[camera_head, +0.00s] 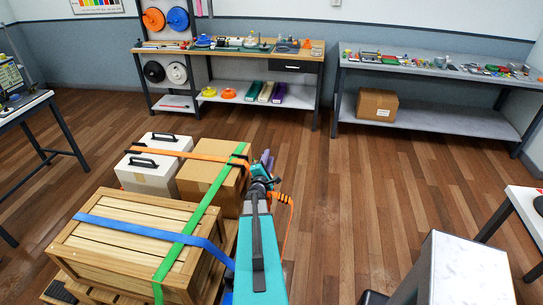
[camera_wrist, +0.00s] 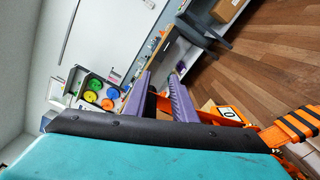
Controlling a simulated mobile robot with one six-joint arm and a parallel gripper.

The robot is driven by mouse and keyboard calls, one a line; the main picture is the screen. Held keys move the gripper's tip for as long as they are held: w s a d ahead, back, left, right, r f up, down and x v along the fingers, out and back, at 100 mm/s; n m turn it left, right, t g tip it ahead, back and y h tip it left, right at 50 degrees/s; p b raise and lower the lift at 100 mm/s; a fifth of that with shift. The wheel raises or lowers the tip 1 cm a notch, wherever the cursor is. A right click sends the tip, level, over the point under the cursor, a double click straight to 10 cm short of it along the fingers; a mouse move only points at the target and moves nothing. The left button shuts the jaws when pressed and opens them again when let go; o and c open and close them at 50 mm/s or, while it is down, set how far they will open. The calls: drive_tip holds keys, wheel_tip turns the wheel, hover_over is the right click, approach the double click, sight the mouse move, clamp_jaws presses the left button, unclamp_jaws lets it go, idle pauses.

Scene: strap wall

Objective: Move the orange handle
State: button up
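An orange strap (camera_head: 187,155) crosses the white cases and the cardboard box, and ends near my gripper. An orange part with a white label marked 0 (camera_wrist: 228,114) shows beside my gripper in the wrist view; it looks like the orange handle's assembly. Orange also shows in the gap between the purple fingers. My gripper (camera_wrist: 161,75) has its two fingers apart, and whether they touch the orange part cannot be told. In the head view my gripper (camera_head: 267,160) is at the right side of the cardboard box, small and partly hidden by my arm.
An orange piece with black bands (camera_head: 282,197) hangs beside my arm.

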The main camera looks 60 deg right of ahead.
drive_tip(key=shift+o, duration=0.5)
drive_tip(key=shift+w+a+r, duration=0.2)
drive_tip(key=shift+w+a, duration=0.05)
drive_tip(key=shift+w, duration=0.2)
drive_tip(key=shift+s, duration=0.15)
drive_tip(key=p+v, duration=0.1)
drive_tip(key=v, duration=1.2)
drive_tip(key=shift+a, duration=0.3)
drive_tip(key=shift+f, duration=0.1)
